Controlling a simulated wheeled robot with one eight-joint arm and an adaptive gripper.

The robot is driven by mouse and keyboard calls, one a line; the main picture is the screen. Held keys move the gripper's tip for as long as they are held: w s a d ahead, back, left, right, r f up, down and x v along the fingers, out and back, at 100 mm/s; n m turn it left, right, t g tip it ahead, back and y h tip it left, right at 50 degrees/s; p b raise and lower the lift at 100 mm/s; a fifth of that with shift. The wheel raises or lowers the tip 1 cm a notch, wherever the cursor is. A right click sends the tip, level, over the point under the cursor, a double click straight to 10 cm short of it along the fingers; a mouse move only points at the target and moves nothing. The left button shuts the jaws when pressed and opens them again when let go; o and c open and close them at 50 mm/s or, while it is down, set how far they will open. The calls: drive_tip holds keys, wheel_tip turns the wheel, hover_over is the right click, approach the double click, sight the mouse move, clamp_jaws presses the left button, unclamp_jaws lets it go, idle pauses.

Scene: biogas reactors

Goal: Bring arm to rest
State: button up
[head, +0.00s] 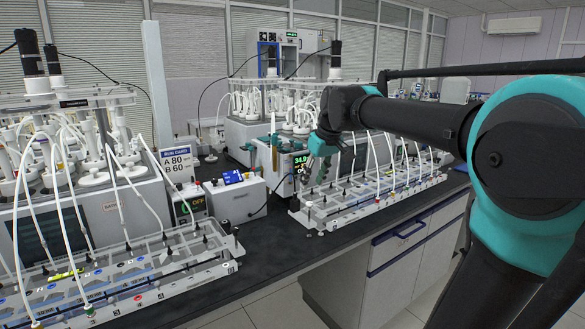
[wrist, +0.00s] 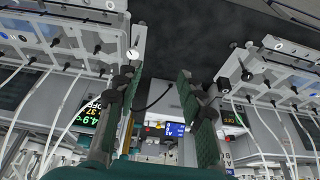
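My arm reaches in from the right in the head view, over the dark bench. My gripper (head: 312,176) hangs at its end, pointing downward near the right-hand tube rack (head: 385,193) and the heater display (head: 300,161). I cannot tell from these views whether it touches the rack. In the wrist view my gripper (wrist: 160,76) shows two fingers with green pads standing well apart. Nothing is held between them; the bench and a small control box show through the gap.
A left tube rack (head: 130,275) and reactor bath (head: 85,205) with thin hoses stand at left. A sign (head: 178,166) and white control box (head: 238,196) stand between the stations. The bench (head: 268,235) is bare between the racks. Drawers (head: 400,240) face the aisle.

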drive_tip(key=s+d+f+m, duration=0.2)
drive_tip(key=s+d+f, duration=0.2)
drive_tip(key=s+f, duration=0.3)
drive_tip(key=s+d+f+m+h, duration=0.1)
drive_tip(key=s+d+f+m, duration=0.1)
drive_tip(key=s+d+f, duration=0.2)
drive_tip(key=s+d+f+m+h, duration=0.1)
drive_tip(key=s+d+f, duration=0.4)
drive_tip(key=s+f, duration=0.5)
wheel_tip(320, 180, down, 9)
drive_tip(key=shift+r+m+t, duration=0.2)
drive_tip(key=shift+m+t, duration=0.2)
drive_tip(key=shift+m, duration=0.4)
